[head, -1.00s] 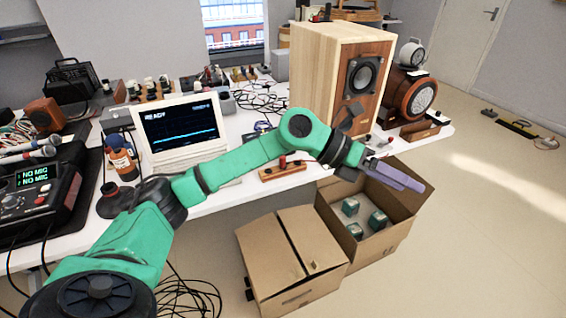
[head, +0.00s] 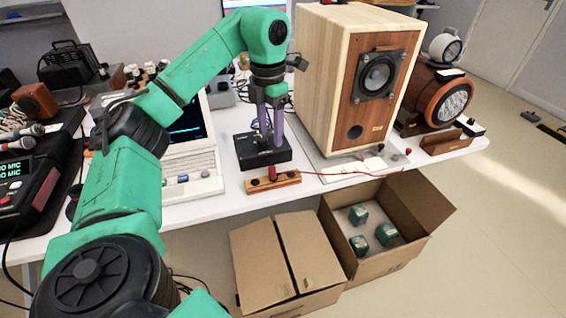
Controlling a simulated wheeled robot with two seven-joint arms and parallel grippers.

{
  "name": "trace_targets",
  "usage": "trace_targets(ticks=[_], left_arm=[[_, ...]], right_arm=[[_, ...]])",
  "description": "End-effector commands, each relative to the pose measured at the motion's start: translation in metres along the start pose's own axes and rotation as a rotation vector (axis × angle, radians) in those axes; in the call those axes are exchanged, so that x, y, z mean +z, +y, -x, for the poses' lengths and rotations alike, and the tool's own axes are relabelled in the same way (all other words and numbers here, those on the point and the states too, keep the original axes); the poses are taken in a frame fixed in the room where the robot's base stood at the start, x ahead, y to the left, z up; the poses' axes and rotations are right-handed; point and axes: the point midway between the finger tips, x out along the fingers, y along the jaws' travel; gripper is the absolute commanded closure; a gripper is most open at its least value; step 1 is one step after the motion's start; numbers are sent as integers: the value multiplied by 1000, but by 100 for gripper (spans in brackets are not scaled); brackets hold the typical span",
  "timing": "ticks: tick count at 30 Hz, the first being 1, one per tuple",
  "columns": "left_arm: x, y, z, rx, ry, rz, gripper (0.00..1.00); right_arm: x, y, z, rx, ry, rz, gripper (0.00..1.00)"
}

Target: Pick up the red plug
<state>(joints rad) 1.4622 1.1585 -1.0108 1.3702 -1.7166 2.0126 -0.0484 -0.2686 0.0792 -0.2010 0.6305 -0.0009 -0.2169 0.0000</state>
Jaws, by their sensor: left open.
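A red plug (head: 271,170) stands upright in a small wooden block (head: 288,182) near the front edge of the white table (head: 225,205). A thin red cable runs right from it toward the foot of the speaker. My left gripper (head: 270,143) points down with its purple fingers apart and empty. It is above and slightly behind the plug in the picture, in front of a black box (head: 245,153). I cannot tell its exact height over the box. My right gripper is not in view.
A large wooden speaker (head: 335,85) stands right of the gripper on a grey mat. A white computer (head: 195,165) is to the left. Cardboard boxes, one closed (head: 255,265) and one open (head: 425,215), stand below the table's front edge.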

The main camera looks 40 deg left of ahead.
Motion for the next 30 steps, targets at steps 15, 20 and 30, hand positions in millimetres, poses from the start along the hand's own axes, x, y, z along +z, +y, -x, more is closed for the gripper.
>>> trace_targets(ticks=[15, 20, 30], left_arm=[[3, -5, -107, -1, 3, -2, 41], [4, -5, -128, -2, -1, -2, 41], [4, -5, -128, -1, -2, -3, 98]], right_arm=[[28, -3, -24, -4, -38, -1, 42], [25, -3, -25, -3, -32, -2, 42], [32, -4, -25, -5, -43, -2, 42]])
